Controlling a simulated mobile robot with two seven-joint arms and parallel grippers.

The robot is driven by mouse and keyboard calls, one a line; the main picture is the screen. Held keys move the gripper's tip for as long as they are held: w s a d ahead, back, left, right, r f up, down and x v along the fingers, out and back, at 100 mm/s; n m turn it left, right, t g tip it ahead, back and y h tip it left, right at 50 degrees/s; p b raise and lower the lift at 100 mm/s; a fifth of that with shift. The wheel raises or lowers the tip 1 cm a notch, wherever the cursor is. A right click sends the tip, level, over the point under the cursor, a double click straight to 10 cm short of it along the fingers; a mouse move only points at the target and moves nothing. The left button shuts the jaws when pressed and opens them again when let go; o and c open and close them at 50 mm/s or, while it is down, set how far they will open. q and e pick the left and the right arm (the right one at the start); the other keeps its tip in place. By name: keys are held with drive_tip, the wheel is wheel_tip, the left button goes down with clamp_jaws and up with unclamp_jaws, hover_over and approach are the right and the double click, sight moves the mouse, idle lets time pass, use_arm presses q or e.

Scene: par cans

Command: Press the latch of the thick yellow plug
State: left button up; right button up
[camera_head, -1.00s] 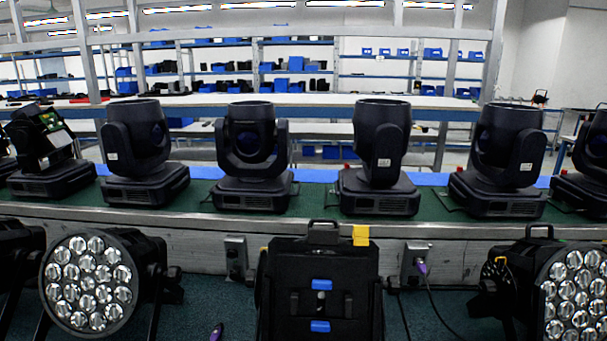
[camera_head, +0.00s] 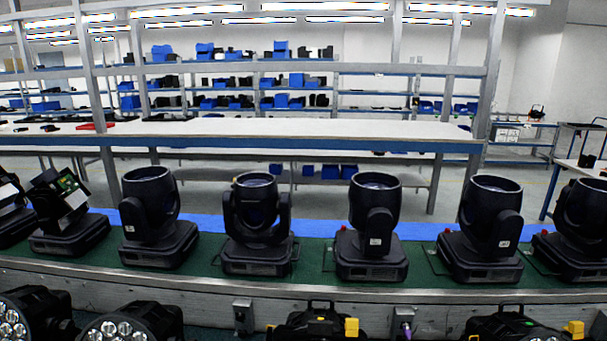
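A yellow block-like piece (camera_head: 351,327) shows at the bottom edge, on the right side of the black par can (camera_head: 318,322) at the centre. Another yellow piece (camera_head: 574,329) shows on the par can (camera_head: 515,325) at the bottom right. I cannot tell which of these is the thick yellow plug, and no latch can be made out. The lower parts of both par cans are cut off by the frame. Neither of my grippers is in view.
Several black moving-head lights (camera_head: 258,222) stand in a row on a green-topped bench (camera_head: 315,262). A purple plug (camera_head: 406,329) is at a socket on the bench's front. More par cans (camera_head: 118,327) are at the bottom left. Shelves with blue bins stand behind.

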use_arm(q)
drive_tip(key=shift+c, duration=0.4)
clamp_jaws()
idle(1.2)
